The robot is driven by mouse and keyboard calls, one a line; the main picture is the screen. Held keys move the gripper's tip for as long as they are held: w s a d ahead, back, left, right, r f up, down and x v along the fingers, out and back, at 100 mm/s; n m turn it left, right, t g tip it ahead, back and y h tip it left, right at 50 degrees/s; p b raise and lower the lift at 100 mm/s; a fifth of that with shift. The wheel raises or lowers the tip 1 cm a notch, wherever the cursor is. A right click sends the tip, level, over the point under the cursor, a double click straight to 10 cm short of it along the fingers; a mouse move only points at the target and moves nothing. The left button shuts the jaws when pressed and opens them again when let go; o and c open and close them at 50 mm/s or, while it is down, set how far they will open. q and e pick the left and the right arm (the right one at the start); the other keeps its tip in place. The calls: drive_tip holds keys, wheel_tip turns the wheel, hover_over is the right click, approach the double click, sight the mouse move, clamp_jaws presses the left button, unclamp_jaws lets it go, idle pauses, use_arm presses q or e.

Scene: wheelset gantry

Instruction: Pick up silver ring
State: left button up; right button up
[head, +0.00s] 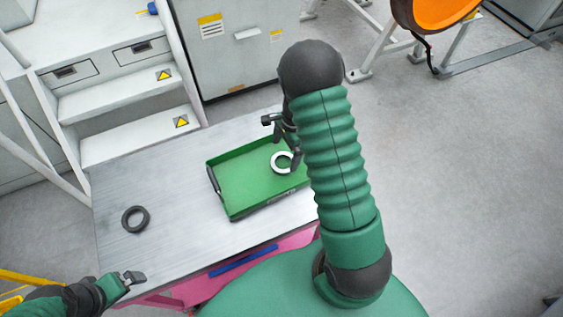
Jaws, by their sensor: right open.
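The silver ring (274,164) lies in the right part of a green tray (240,211) on the metal table. My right gripper (282,140) is open above the tray. One finger is close to the ring's right side and the other is toward the tray's far edge. I cannot tell whether the near finger touches the ring. My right arm hides the tray's right end. My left gripper (131,279) is at the lower left, off the table's front edge, apart from the ring; its jaw opening is unclear.
A dark ring (126,219) lies on the left of the metal table (165,185). White steps (135,143) and a grey cabinet (235,60) stand behind the table. An orange wheel (440,12) on a white stand is at the back right. The table between dark ring and tray is clear.

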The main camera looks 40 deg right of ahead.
sight(282, 165)
drive_tip(key=f, duration=0.2)
drive_tip(key=f+p, duration=0.1)
drive_tip(key=f, duration=0.3)
drive_tip(key=shift+w, duration=0.3)
drive_tip(key=shift+r, duration=0.1)
drive_tip(key=c, duration=1.5)
